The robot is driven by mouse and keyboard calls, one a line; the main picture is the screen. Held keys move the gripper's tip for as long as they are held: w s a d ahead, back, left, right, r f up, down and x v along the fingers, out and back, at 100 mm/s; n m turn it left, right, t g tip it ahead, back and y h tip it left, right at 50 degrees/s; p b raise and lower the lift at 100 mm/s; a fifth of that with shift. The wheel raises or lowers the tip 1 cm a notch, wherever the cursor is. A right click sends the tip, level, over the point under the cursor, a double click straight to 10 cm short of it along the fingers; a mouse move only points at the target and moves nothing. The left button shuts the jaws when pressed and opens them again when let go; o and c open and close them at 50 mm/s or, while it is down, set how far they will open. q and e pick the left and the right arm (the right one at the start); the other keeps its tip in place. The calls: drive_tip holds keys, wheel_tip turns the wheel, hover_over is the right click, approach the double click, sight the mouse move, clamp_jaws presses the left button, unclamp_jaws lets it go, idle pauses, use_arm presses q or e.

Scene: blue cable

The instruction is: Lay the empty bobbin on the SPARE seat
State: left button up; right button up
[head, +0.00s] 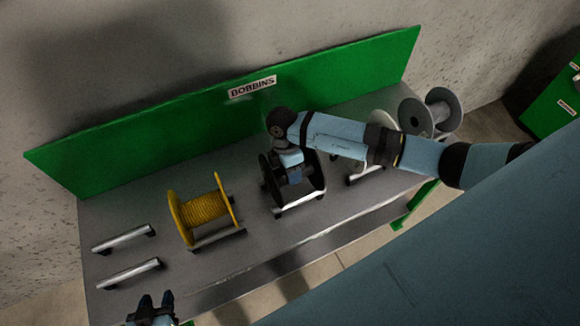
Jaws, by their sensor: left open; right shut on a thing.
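My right gripper (293,178) reaches down from above and is shut on a dark, black-flanged bobbin (312,188) at the middle of the bench. The bobbin is at a pair of rails; the gripper hides its core, so I cannot tell whether it is bare or whether it rests fully on them. My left gripper (152,308) is open and empty at the bottom edge, near the bench's front left. No SPARE label is readable. An empty pair of rails, with a back rail (124,238) and a front rail (128,273), lies at the bench's left end.
A yellow-wound bobbin (205,208) sits left of the held one. A pale bobbin (382,128), partly behind my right arm, and a grey bobbin (418,118) stand at right. A green backboard (150,135) labelled BOBBINS runs behind the grey bench (240,280).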

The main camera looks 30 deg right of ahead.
drive_tip(key=o, duration=1.3)
drive_tip(key=shift+c, duration=0.2)
drive_tip(key=shift+r, duration=0.1)
drive_tip(key=b+v, duration=0.1)
drive_tip(key=v, duration=1.2)
drive_tip(key=shift+r, duration=0.35)
